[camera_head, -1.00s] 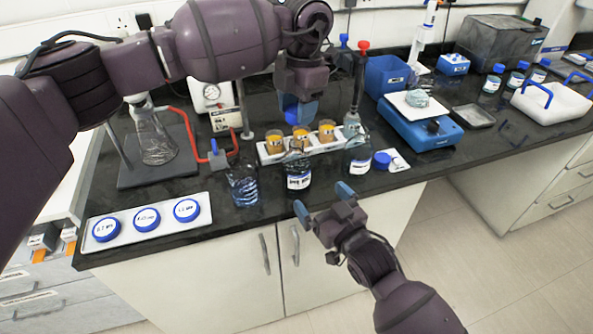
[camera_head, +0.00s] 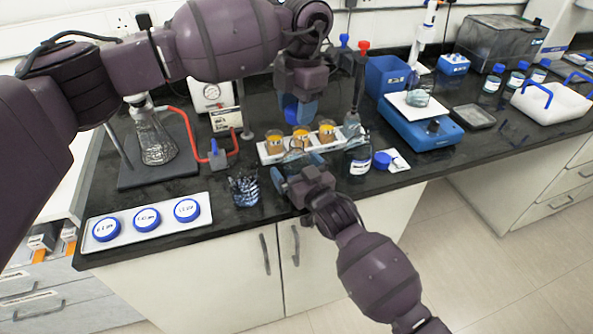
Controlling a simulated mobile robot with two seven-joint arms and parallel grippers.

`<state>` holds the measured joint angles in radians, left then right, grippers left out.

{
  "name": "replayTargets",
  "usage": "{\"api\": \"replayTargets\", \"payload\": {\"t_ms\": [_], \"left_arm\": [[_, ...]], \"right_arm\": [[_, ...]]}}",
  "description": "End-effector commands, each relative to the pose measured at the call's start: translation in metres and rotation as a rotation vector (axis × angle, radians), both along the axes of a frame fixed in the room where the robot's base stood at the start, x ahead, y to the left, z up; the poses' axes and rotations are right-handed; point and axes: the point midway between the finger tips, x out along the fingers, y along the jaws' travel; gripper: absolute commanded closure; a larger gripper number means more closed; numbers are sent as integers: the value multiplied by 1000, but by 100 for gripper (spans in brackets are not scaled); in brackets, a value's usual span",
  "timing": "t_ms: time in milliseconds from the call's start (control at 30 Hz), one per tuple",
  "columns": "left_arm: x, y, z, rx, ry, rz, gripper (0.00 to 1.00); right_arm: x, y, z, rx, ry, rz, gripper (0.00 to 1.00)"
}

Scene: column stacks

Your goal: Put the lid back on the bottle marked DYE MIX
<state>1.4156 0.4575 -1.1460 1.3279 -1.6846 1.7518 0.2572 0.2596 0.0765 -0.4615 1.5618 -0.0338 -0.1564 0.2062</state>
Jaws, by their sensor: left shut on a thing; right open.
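My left gripper (camera_head: 297,111) hangs above the rack of amber-filled vials, its blue fingertips low. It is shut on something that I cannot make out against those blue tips. My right gripper (camera_head: 296,166) is open at the front middle bottle (camera_head: 296,154), its fingers apart around or just in front of it. The gripper hides most of this bottle and its label; only part of the clear top shows. Another open clear bottle (camera_head: 358,160) with a white label stands to the right. A blue lid (camera_head: 382,160) lies beside it on a white mat (camera_head: 399,162).
A white tray (camera_head: 160,226) with three marked blue lids lies front left. A clear vessel with blue contents (camera_head: 244,188) stands left of my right gripper. The vial rack (camera_head: 267,157) is close behind. A flask (camera_head: 157,148) and blue balance (camera_head: 420,132) flank the area.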

Motion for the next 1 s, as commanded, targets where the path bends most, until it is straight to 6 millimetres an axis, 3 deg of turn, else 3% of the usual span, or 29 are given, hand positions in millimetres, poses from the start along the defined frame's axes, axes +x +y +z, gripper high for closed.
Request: {"api": "replayTargets", "payload": {"t_ms": [200,633,767,1000], "left_arm": [[0,0,0,0,0,0,76],[0,0,0,0,0,0,76],[0,0,-3,1,1,0,76],[-1,0,-28,1,2,0,76]], "right_arm": [[0,0,0,0,0,0,3],[0,0,0,0,1,0,69],[0,0,0,0,1,0,70],[0,0,0,0,1,0,70]]}}
